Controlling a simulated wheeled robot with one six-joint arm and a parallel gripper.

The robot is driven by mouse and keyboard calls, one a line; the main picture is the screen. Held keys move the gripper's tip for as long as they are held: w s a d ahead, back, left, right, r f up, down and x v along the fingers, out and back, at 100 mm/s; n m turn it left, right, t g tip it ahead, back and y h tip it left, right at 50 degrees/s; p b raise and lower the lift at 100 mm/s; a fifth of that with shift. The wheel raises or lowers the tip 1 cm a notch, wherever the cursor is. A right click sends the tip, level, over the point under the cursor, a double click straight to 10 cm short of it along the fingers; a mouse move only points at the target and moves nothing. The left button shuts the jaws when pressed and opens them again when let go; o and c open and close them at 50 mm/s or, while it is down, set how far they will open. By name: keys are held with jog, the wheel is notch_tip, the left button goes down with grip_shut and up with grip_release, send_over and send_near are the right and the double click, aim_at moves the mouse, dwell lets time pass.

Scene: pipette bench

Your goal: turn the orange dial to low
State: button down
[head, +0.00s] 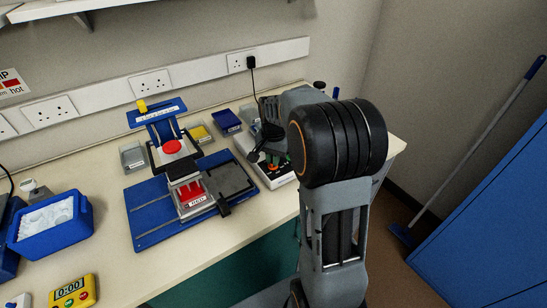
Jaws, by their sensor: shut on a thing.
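A white device with a dark top panel (277,181) stands on the bench, partly behind my arm. A small bit of the orange dial (271,166) shows on its panel, with green parts close by. My gripper (264,156) is over the panel, pointing down, and is shut on the orange dial. The fingers and my arm hide most of the dial, so its pointer and setting cannot be read.
A blue base with a press-like stand (150,223) is left of the device. Small grey, yellow and blue trays (227,121) lie behind. A blue ice box (52,225) and a yellow timer (72,292) are at the left.

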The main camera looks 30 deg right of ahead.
jog(key=shift+m, duration=0.6)
jog(key=c, duration=1.2)
grip_release()
notch_tip(320, 180, up, 14)
jog(key=shift+f, duration=0.1)
jog(key=n+t, duration=0.1)
jog(key=n, duration=0.4)
send_over(273, 174)
notch_tip(273, 174, down, 5)
jog(key=s+a+f+n+t, duration=0.1)
jog(key=s+a+n, duration=0.1)
jog(key=s, duration=0.2)
jog(key=s+a+f+n+t, duration=0.1)
jog(key=s+a+n, duration=0.1)
jog(key=s, duration=0.3)
jog(key=s+a+n, duration=0.2)
jog(key=s+a, duration=0.1)
jog(key=s, duration=0.1)
jog(key=shift+s+a+f+t, duration=0.15)
jog(key=shift+a+f+t, duration=0.25)
